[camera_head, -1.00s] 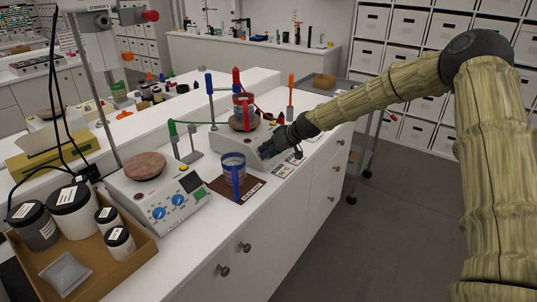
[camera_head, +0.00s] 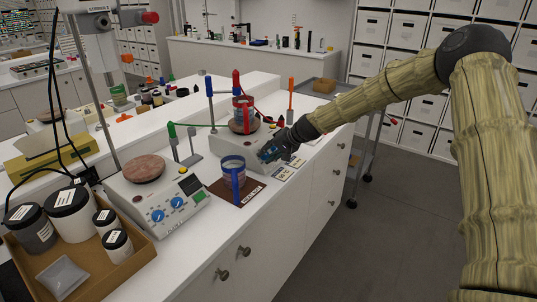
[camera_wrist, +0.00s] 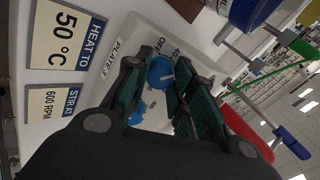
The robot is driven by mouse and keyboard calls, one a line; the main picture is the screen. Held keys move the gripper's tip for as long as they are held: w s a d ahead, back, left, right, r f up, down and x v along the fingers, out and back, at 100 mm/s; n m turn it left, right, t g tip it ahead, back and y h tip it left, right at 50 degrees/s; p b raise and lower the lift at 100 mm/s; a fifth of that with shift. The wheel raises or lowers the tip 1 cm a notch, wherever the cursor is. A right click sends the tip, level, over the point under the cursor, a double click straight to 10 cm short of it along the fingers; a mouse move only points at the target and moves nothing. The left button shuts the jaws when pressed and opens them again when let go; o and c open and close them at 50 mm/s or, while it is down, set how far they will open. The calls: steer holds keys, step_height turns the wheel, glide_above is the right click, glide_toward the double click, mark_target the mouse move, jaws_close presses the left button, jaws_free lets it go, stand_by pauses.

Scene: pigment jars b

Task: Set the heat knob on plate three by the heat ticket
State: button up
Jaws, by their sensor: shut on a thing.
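My gripper (camera_wrist: 158,80) is shut on a blue knob (camera_wrist: 160,72) on the front of plate three, with one dark green finger on each side. The panel beside it reads "PLATE 3", and "OFF" and "40" are printed by the knob. The knob's pointer cannot be read. A second blue knob (camera_wrist: 136,112) is partly hidden by a finger. The heat ticket (camera_wrist: 62,38) reads "HEAT TO 50 °C". In the head view, my gripper (camera_head: 268,154) is at the front of white plate three (camera_head: 226,148), covering its knobs.
A stir ticket (camera_wrist: 56,103) reads "600 RPM". A red-marked beaker (camera_head: 243,112) stands on plate three. A blue-handled beaker (camera_head: 233,178) stands close by on a brown mat (camera_head: 254,190). Another hot plate (camera_head: 160,205) and a tray of jars (camera_head: 132,252) are nearer.

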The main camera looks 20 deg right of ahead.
steer(key=shift+m, duration=0.7)
steer(key=o, duration=1.1)
steer(key=shift+d, duration=0.1)
steer(key=shift+c, duration=0.2)
steer(key=shift+r, duration=0.1)
steer(key=v, duration=1.1)
steer(key=shift+s+d+r, duration=0.2)
steer(key=shift+s+r, duration=0.05)
